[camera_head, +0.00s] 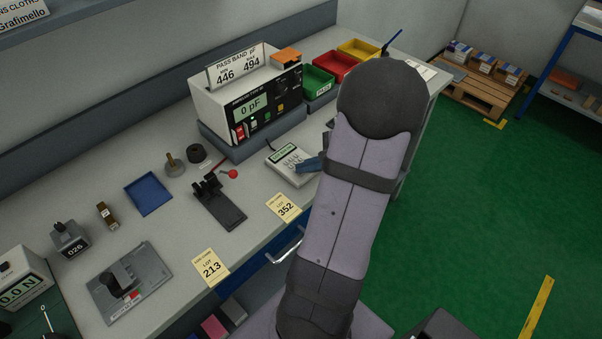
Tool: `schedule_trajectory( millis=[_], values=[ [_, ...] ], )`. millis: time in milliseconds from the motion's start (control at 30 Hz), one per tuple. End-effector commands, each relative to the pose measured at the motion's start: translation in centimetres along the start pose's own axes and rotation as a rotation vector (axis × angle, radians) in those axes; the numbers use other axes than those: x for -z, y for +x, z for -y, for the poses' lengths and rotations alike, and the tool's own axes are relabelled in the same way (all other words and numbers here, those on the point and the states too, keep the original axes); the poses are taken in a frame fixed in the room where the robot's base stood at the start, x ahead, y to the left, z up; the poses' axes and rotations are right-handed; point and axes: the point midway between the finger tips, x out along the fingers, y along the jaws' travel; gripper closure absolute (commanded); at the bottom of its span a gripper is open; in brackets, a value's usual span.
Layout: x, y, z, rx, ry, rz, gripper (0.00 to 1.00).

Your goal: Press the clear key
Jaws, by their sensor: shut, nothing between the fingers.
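A small light-grey keypad unit (279,153) with a greenish display and several pale keys (293,162) lies on the bench, left of my arm. The key labels are too small to read, so I cannot tell which is the clear key. My arm hides the rest of the gripper and part of the unit's right side.
A tester (222,103) reading 0 pF stands behind the unit. Green (318,82), red (335,65) and yellow (358,48) bins stand at the back. A black lever fixture (222,205) with a red knob and the LOT 352 card (284,207) lie nearby.

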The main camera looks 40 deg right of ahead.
Motion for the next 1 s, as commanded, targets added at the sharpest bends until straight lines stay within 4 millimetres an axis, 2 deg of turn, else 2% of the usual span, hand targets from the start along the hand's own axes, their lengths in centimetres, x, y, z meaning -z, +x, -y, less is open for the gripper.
schedule_trajectory(
  millis=[1000],
  values=[
    [-0.8, -1.1, 0.8, 0.000, 0.000, 0.000, 1.00]
  ],
)
